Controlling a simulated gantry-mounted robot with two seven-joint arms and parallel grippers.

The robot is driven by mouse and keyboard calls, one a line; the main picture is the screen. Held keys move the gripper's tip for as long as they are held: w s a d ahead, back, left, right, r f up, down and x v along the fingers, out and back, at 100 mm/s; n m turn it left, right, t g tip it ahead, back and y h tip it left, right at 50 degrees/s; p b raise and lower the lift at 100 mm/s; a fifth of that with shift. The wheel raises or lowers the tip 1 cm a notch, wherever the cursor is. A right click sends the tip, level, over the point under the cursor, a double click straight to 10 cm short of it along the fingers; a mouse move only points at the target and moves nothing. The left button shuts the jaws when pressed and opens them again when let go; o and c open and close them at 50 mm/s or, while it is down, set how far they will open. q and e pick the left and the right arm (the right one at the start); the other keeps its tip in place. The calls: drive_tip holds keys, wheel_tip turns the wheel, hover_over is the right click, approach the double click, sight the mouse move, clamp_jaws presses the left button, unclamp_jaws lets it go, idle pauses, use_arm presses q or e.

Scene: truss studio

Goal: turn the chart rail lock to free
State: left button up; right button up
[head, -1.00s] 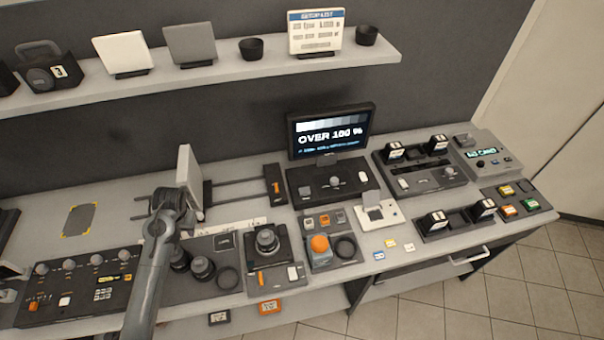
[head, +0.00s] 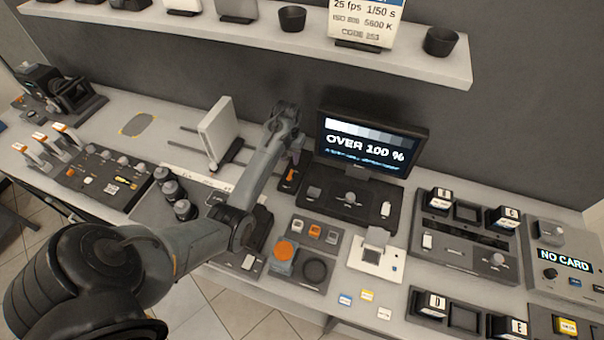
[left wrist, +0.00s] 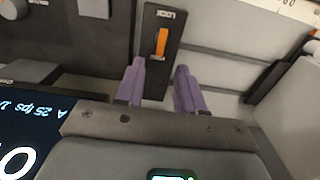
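The chart rail lock is a narrow black plate (head: 284,188) with an orange lever (head: 289,174), at the right end of the two dark rails in the head view. In the left wrist view the orange lever (left wrist: 161,41) lies lengthwise along the plate, near the LOCK label (left wrist: 171,14), which appears upside down. The plate's other end shows no readable label. My left gripper (left wrist: 160,75) is open, its purple fingers apart and nothing between them. It is over the plate, beside the lever's near end; contact cannot be told. My right gripper is not in view.
A white chart panel (head: 216,133) stands on the rails (head: 184,146) to the left. The monitor (head: 368,142) stands close on the right, above a black control panel (head: 346,201). A shelf (head: 262,34) overhangs the back. Knobs and an orange button (head: 284,250) are in front.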

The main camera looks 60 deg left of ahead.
sight(290, 174)
use_arm(q)
wheel_tip(290, 174, down, 10)
drive_tip(key=shift+s+f, duration=0.1)
drive_tip(key=shift+s, duration=0.05)
idle(0.4)
clamp_jaws()
